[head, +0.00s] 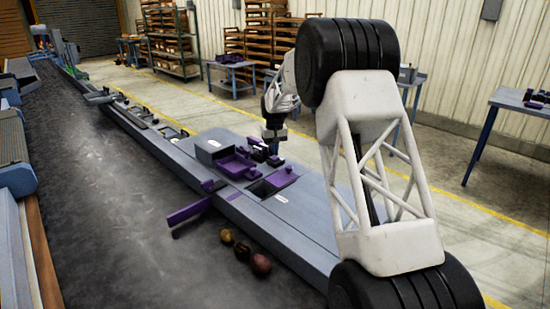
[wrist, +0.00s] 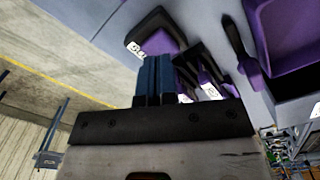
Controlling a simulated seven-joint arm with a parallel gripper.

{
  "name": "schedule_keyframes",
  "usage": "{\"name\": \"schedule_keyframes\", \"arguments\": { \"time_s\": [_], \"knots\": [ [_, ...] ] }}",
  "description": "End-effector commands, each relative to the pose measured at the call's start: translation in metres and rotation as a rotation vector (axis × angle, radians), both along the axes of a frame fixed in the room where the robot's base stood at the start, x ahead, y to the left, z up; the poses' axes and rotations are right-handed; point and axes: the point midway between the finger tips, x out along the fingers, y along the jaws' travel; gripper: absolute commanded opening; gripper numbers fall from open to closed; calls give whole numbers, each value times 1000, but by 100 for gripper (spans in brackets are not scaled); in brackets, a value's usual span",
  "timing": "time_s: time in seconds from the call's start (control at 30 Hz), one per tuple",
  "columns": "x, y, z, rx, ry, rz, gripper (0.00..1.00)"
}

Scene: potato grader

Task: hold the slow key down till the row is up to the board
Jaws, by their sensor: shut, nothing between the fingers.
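In the head view, my gripper (head: 272,140) points down over the black-and-purple keys (head: 262,152) on the grey side deck. In the wrist view, its blue fingers (wrist: 154,78) are together and empty. Their tips lie in front of a dark key with a purple side (wrist: 160,38) and a white label, only partly readable. I cannot tell whether the tips press it. A purple board (head: 190,211) reaches over the dark belt (head: 120,190).
More labelled keys (wrist: 208,80) stand close beside the fingers. A purple tray (wrist: 290,35) and a black lever (wrist: 237,50) are at the right of the wrist view. Tables stand behind.

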Motion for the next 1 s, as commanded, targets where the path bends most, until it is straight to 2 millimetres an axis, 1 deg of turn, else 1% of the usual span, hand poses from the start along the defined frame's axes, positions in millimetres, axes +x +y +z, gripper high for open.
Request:
{"name": "schedule_keyframes", "arguments": {
  "time_s": [1.0],
  "knots": [
    [0,0,-22,0,0,0,0]
  ]
}}
